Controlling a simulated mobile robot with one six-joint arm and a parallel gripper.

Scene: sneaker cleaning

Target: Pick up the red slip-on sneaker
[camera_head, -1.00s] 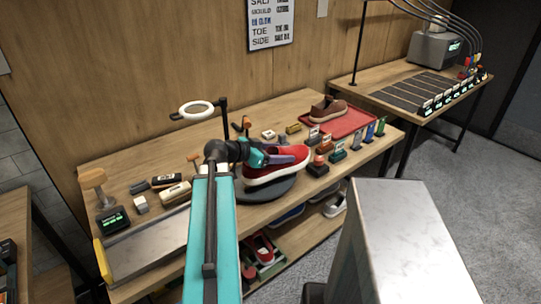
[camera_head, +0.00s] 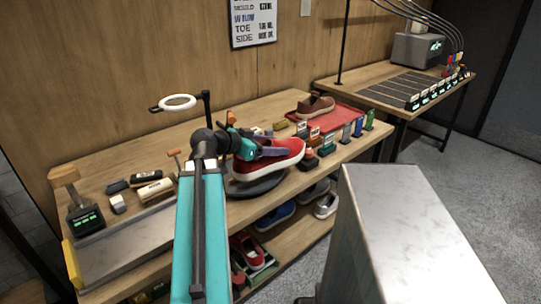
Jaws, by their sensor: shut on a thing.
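The red slip-on sneaker (camera_head: 275,163) has a white sole and a dark opening. It is at a dark round stand (camera_head: 262,184) on the wooden bench; I cannot tell whether its sole touches the stand or is slightly above it. My gripper (camera_head: 262,149) reaches in from the left and is shut on the sneaker's upper near the opening. The gripper and wrist hide part of the shoe's left end and top.
A brown shoe (camera_head: 315,106) rests on a red tray (camera_head: 345,117) behind to the right. Several small bottles and brushes line the bench's right front. A ring lamp (camera_head: 178,103) stands behind my arm. More shoes sit on the lower shelf. A marble-topped block (camera_head: 400,210) is at front right.

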